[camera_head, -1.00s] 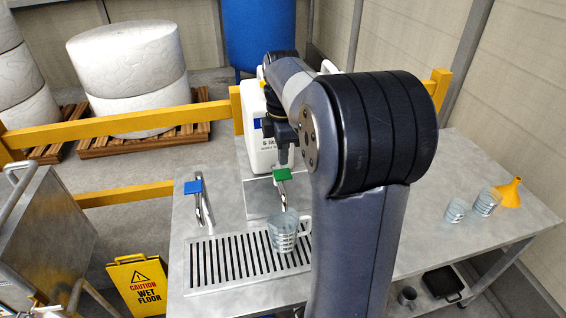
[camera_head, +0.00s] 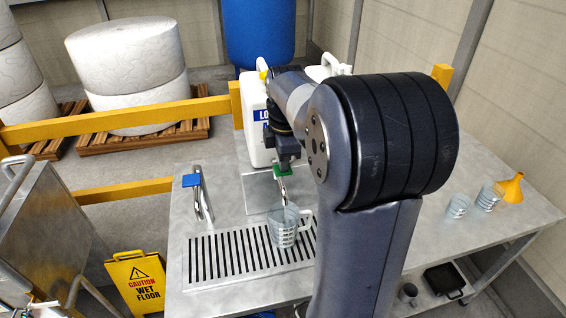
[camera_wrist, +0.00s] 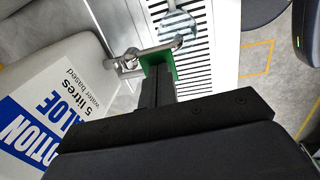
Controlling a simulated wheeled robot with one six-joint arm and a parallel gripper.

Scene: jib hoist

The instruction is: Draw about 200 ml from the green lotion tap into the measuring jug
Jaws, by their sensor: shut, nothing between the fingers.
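The green tap lever (camera_head: 281,171) sits on a steel spout above the drip grate in the head view. In the wrist view the green lever (camera_wrist: 158,60) is just beyond the fingertips. My gripper (camera_head: 286,159) is shut and empty, pointing down at the lever; the wrist view shows its closed fingers (camera_wrist: 158,80) touching or almost touching it. The clear measuring jug (camera_head: 283,230) stands upright on the grate below the spout, its handle to the right. It also shows in the wrist view (camera_wrist: 178,24). I cannot tell whether it holds liquid.
A blue-levered tap (camera_head: 192,181) stands left of the green one. A white lotion canister (camera_head: 257,135) stands behind the taps. Two beakers (camera_head: 457,207) and a yellow funnel (camera_head: 511,188) are on the right of the steel bench (camera_head: 430,245). A yellow wet-floor sign (camera_head: 134,280) stands at left.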

